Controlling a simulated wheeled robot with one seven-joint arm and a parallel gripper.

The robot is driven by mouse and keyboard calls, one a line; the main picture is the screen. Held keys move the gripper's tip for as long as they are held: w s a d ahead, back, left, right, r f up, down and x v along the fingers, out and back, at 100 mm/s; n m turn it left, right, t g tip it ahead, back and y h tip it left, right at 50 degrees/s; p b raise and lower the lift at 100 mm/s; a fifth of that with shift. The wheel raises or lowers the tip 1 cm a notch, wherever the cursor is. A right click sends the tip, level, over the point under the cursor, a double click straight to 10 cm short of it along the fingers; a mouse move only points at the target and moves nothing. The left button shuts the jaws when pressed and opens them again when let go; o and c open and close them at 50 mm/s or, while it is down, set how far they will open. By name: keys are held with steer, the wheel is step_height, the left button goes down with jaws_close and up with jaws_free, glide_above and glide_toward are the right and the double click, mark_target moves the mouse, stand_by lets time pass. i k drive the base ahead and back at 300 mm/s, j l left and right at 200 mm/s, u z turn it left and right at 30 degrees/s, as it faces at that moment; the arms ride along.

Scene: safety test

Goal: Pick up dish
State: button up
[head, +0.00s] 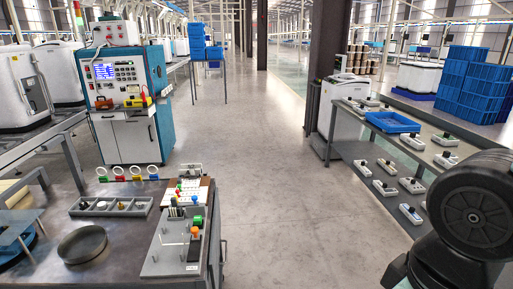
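A round, shallow dark grey dish (82,246) lies flat on the grey metal table at the lower left. It looks empty, and its whole rim shows. A grey tray with compartments (75,208) lies just behind it, and a grey board with coloured pegs (163,262) is to its right. My arm shows only as dark links at the lower right, far from the dish. My gripper is outside the picture.
A stand with coloured rings (128,177) is at the table's back. A bluish plate on supports (14,229) is left of the dish. Open floor (285,205) separates this table from the right shelves, which hold a blue tray (392,122) and several white devices.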

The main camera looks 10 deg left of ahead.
mark_target(81, 245)
steer(key=u, duration=2.35)
steer(key=z, duration=0.6)
steer(key=i+u, duration=0.2)
steer(key=i, duration=0.35)
steer(key=i+l+u, duration=0.25)
steer(key=i, duration=0.3)
